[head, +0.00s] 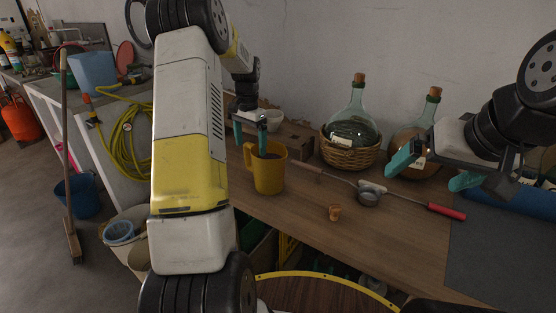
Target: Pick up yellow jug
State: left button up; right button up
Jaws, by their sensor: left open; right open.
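The yellow jug (270,177) stands upright on the wooden table, its handle on the left side and something dark inside its mouth. My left gripper (250,135) is open just above the jug's handle side, its teal fingers pointing down. One finger is left of the handle and the other overlaps the jug's rim; I cannot tell whether it touches. My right gripper (434,170) is open and empty at the right, in front of a demijohn.
A demijohn in a wicker basket (350,155) and another demijohn (403,140) stand behind. A cardboard box (297,137) and a bowl (273,120) are behind the jug.

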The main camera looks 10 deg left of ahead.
pick_arm(q)
jog(key=f, duration=0.7)
jog(key=shift+s+f, duration=0.15)
jog(key=shift+s, duration=0.1)
jog(key=shift+c, duration=0.2)
grip_shut()
